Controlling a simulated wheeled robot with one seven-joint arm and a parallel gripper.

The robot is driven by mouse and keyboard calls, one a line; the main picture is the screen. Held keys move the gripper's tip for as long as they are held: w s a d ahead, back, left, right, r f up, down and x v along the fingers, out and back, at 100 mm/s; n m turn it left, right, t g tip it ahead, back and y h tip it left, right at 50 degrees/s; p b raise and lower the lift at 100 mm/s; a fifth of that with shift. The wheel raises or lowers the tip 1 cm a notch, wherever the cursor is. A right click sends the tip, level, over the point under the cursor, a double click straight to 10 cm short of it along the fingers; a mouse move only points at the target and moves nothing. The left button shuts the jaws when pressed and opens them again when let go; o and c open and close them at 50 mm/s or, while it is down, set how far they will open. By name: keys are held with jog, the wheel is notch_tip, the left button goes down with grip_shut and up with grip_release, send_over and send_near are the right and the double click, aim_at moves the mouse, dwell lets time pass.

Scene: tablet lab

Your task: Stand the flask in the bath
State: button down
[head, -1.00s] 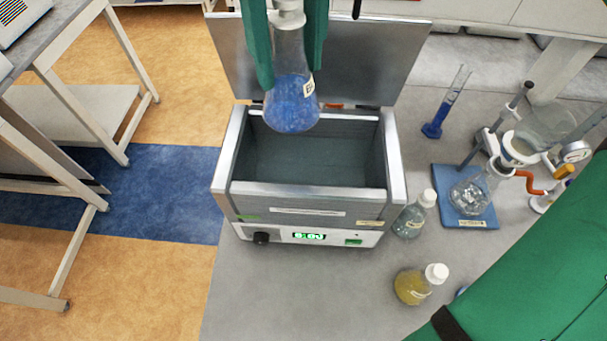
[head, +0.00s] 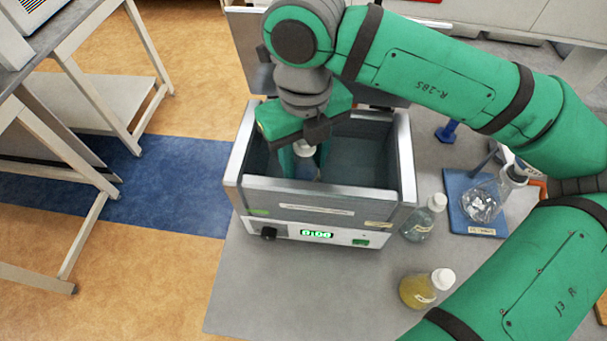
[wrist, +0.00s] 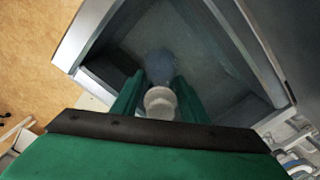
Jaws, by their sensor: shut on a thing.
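The bath (head: 318,195) is a grey metal box with its lid open at the back and a lit green display on its front. My gripper (head: 305,160) reaches down inside the left part of the bath. It is shut on the flask (head: 306,152), whose white cap shows between the fingers. In the wrist view the cap (wrist: 160,101) sits between my fingers and the flask's blue body (wrist: 160,65) lies beyond it, within the bath walls. Most of the flask is hidden by my gripper and the front wall. I cannot tell whether its base touches the bath floor.
A capped flask of clear liquid (head: 424,218) and one of yellow liquid (head: 426,288) stand right of the bath. A blue-based stand with a flask (head: 483,204) is further right. The bench (head: 290,290) in front of the bath is clear.

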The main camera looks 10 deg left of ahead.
jog(key=shift+w+f, duration=0.1)
jog(key=shift+f, duration=2.8)
jog(key=c, duration=1)
grip_release()
jog(key=shift+f, duration=0.1)
jog(key=shift+c, duration=0.2)
notch_tip(320, 180, up, 12)
jog(key=shift+r, duration=0.15)
jog(key=shift+a, duration=0.1)
